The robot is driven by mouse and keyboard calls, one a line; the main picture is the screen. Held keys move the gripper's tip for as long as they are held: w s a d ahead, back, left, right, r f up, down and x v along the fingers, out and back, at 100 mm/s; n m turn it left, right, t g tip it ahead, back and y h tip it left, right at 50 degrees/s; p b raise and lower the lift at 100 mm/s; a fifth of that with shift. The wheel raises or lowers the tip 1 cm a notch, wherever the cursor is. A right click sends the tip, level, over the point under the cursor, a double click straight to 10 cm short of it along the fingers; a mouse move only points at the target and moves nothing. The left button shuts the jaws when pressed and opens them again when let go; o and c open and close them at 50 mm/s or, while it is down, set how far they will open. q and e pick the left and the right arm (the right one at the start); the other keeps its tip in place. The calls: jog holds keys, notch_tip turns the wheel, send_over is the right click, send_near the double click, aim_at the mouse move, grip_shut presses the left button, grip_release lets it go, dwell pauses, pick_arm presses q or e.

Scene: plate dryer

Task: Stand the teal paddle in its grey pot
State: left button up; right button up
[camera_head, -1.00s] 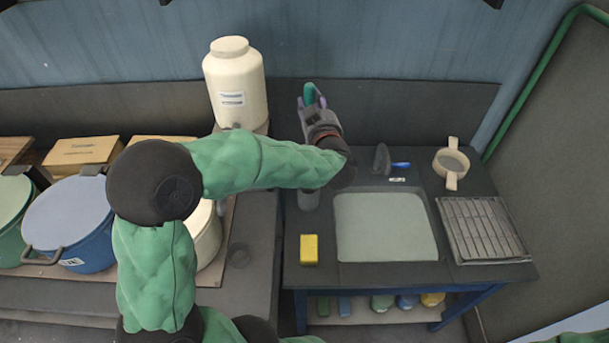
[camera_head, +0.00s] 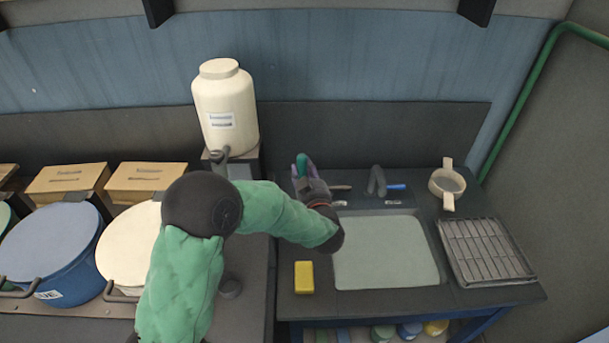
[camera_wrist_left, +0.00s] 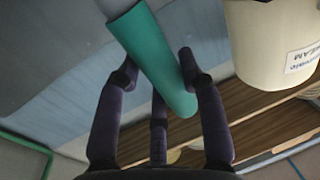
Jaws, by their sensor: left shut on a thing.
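The teal paddle (camera_head: 302,161) is in my left gripper (camera_head: 300,170), behind the work counter's left part in the head view. Only a short teal piece shows there. In the left wrist view the paddle (camera_wrist_left: 155,62) is a teal shaft running aslant between the purple fingers (camera_wrist_left: 160,72), with a paler grey part at its upper end. The gripper is shut on it. I cannot make out the grey pot now; the gripper and forearm cover the counter's back left. My right gripper is not in view.
A cream jug (camera_head: 226,108) stands left of the gripper. A tap (camera_head: 377,181) with a blue handle, a green-grey basin (camera_head: 388,252), a yellow sponge (camera_head: 304,278), a strainer (camera_head: 447,184) and a wire rack (camera_head: 486,252) are on the counter. Lidded pots stand left.

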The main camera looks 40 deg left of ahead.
pick_arm(q)
jog(key=shift+f, duration=0.3)
jog(key=shift+f, duration=0.15)
jog(key=o, duration=1.1)
jog(key=shift+f, duration=0.1)
jog(key=shift+o, duration=0.2)
jog(key=shift+r, duration=0.25)
jog(key=p+v, duration=0.1)
jog(key=v, duration=1.1)
jog(key=shift+p, duration=0.4)
